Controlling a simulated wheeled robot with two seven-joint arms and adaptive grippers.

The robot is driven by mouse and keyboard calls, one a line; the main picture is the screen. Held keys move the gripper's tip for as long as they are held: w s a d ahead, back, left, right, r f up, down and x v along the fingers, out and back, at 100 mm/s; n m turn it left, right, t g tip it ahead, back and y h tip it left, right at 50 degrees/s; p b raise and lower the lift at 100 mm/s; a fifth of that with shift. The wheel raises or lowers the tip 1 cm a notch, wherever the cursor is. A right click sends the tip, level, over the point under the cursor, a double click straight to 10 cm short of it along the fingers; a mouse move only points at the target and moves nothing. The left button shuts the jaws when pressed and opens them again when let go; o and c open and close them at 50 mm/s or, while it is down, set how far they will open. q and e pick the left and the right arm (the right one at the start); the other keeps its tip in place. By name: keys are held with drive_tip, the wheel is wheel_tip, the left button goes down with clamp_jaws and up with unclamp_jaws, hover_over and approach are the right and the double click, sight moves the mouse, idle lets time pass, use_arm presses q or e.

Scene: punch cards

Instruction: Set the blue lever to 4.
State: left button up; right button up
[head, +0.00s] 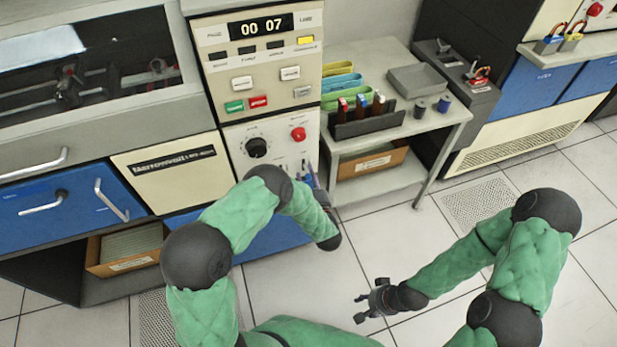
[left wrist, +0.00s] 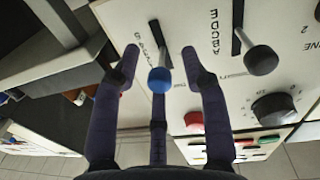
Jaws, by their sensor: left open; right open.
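The blue lever (left wrist: 160,80) shows in the left wrist view as a round blue knob on a metal stem in a dark slot. A row of small marks runs beside the slot; I cannot read them or tell the setting. My left gripper (left wrist: 160,57) is open, with fingers on both sides of the blue lever and no clear contact. In the head view the lever is mostly hidden by my left arm, and the left gripper (head: 312,181) shows only partly at the panel. My right gripper (head: 367,302) is open and empty above the floor.
The panel also has a black dial (head: 257,147) and a red button (head: 298,134). A grey side table (head: 436,112) with card holders stands right of the panel.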

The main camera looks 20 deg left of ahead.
use_arm(q)
clamp_jaws()
drive_tip(key=shift+f+b, duration=0.75)
drive_tip(key=shift+f, duration=0.1)
drive_tip(key=shift+f+b, duration=0.3)
drive_tip(key=shift+f, duration=0.15)
unclamp_jaws()
drive_tip(key=shift+r, duration=0.1)
drive_tip(key=shift+w, duration=0.1)
